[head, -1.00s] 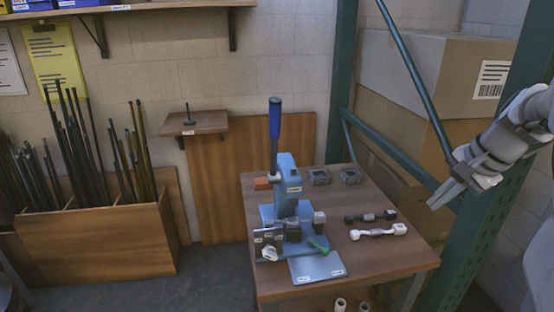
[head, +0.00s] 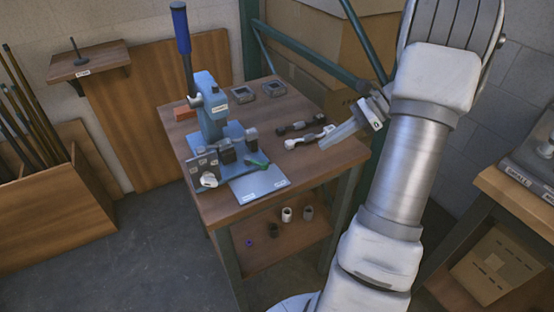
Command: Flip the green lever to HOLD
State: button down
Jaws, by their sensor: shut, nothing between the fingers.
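The green lever (head: 257,163) is at the front right of the blue press (head: 212,122), which stands on a small wooden table (head: 218,207). The lever lies low over the near edge of the press base, beside a light plate (head: 259,183) with small labels too small to read. A white knob (head: 208,180) is on the press's front left. My gripper (head: 325,146) is shut and empty. In the picture it is to the right of the lever, apart from it, by the table's right side.
A dark part (head: 299,127) and a white part (head: 308,138) lie on the table near my gripper. The press's tall blue handle (head: 181,30) stands upright. A second table (head: 515,200) is at right.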

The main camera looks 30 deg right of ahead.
aim_at(257, 162)
jog(key=b+x, duration=0.3)
jog(key=x, duration=0.7)
jog(key=shift+w+a+f, duration=0.1)
jog(key=shift+a+f, duration=0.1)
jog(key=shift+f, duration=0.05)
jog(key=shift+w+a+r, duration=0.2)
jog(key=shift+a, duration=0.35)
jog(key=shift+w+a+r, duration=0.2)
jog(key=shift+a+r, duration=0.05)
jog(key=shift+a, duration=0.3)
jog(key=shift+w+a+r, duration=0.15)
jog(key=shift+w+a, duration=0.05)
jog(key=shift+a, duration=0.3)
